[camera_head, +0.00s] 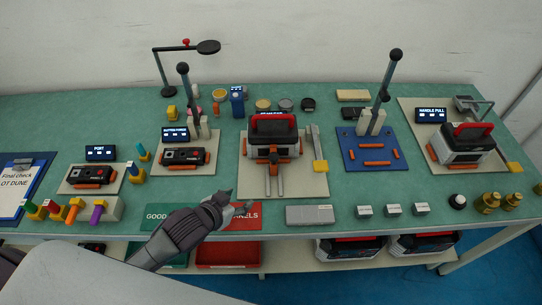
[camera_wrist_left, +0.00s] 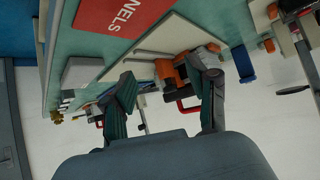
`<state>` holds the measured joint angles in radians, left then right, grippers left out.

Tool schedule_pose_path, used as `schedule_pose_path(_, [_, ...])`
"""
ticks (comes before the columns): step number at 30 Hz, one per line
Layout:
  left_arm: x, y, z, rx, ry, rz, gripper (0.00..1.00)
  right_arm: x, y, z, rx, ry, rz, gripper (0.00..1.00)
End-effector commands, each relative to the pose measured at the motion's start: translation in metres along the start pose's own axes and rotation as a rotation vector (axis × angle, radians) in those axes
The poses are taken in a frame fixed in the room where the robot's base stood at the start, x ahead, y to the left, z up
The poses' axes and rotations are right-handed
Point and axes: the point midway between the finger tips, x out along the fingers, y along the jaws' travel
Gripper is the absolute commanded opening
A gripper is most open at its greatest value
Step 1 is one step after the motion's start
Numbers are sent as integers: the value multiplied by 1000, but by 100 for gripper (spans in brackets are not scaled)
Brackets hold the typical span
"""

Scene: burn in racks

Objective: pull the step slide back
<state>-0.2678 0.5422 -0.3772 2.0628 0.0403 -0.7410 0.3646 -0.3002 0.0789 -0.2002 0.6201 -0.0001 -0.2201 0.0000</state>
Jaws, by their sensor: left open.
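The middle station has a beige base plate (camera_head: 309,187) carrying a dark unit with a red handle (camera_head: 273,124). Two slim grey prongs with an orange part (camera_head: 273,172) stick out from its front. A grey bar with a yellow end (camera_head: 319,160) lies at the plate's right side. I cannot tell which of these parts is the step slide. My left gripper (camera_head: 237,201) is open and empty, over the table's front edge by the red label, left of and in front of the plate. In the left wrist view its fingers (camera_wrist_left: 162,78) are spread, with orange parts beyond.
A grey block (camera_head: 310,215) lies near the front edge. Coloured plugs stand at left. A lamp (camera_head: 208,47) stands behind. Bins and units sit on the shelf below.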

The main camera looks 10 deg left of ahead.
Motion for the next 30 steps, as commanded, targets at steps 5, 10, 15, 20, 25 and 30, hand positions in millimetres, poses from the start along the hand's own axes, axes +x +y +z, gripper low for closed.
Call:
schedule_pose_path(5, [6,-17,-47,50,191,103,58,-2,0,0,0,0,0,40])
schedule_pose_path(10, [2,-25,-67,62,280,190,58,-3,0,0,0,0,1,40])
schedule_pose_path(15, [10,-24,-74,56,295,206,58,-5,1,0,0,0,1,40])
schedule_pose_path(20, [36,-18,-84,56,297,205,58,-11,1,-1,0,0,1,40])
schedule_pose_path(25, [71,-10,-94,56,296,205,58,-16,1,-1,0,0,1,40])
schedule_pose_path(30, [102,-3,-103,58,295,205,58,-20,1,-2,0,0,1,40])
